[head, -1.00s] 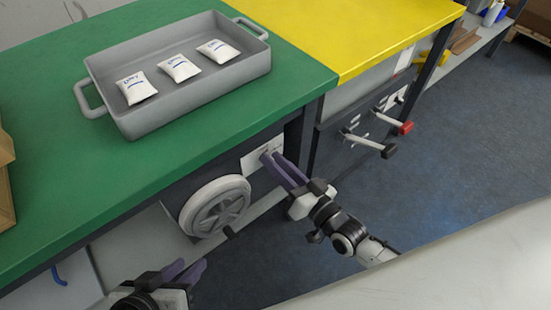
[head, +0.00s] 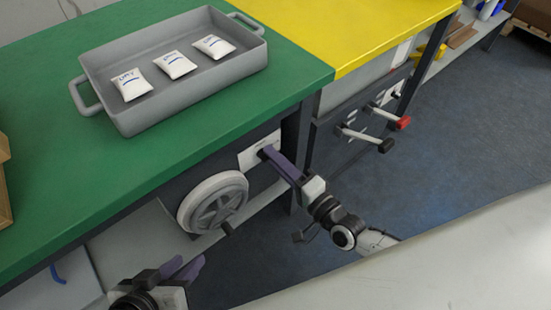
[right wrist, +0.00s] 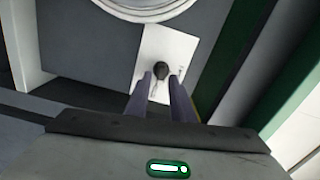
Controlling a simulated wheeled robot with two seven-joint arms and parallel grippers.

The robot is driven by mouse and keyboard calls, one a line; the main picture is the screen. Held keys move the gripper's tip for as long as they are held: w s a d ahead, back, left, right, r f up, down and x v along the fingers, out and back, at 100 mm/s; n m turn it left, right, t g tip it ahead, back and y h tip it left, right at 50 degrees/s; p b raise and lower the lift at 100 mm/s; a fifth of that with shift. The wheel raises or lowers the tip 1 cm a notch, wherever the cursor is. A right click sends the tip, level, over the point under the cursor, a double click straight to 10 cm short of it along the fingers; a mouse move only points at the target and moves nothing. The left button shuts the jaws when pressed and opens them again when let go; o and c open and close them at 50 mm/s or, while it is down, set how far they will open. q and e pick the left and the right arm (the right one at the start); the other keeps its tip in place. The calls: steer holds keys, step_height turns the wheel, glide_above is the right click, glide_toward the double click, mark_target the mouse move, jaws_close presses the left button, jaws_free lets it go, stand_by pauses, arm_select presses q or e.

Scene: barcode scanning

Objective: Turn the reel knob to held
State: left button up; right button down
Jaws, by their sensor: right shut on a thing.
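The reel knob is a small dark knob (right wrist: 161,70) on a white plate (right wrist: 174,47) in the right wrist view. The plate (head: 246,158) also shows below the green tabletop in the head view, beside the grey reel wheel (head: 214,204). My right gripper (head: 268,153) is at the plate, its purple fingers shut on the knob, one on each side in the right wrist view (right wrist: 161,77). In the head view the fingers hide the knob. Small marks on the plate are too small to read. My left gripper (head: 188,264) is open and empty at the bottom, apart from the wheel.
A grey tray (head: 190,98) with white packets (head: 175,65) stands on the green table (head: 60,185). Two levers, one with a red end (head: 403,123) and one with a black end (head: 386,146), stick out under the yellow table (head: 345,30). Blue floor is clear at right.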

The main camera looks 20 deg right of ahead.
arm_select(q)
steer(key=shift+s+d+f, duration=0.1)
steer(key=shift+d, duration=0.1)
arm_select(e)
steer(key=shift+f+m, duration=0.15)
steer(key=shift+m, duration=0.55)
arm_select(q)
steer(key=shift+r, duration=0.2)
arm_select(e)
steer(key=shift+a, duration=0.1)
steer(key=c, duration=1.8)
jaws_free()
steer(key=shift+c, duration=0.2)
arm_select(q)
steer(key=shift+f, duration=0.15)
steer(key=shift+a+r+t+p, duration=0.3)
steer(key=shift+a+r+p, duration=0.25)
steer(key=shift+p, duration=0.3)
arm_select(e)
steer(key=v, duration=1)
steer(key=shift+s, duration=0.1)
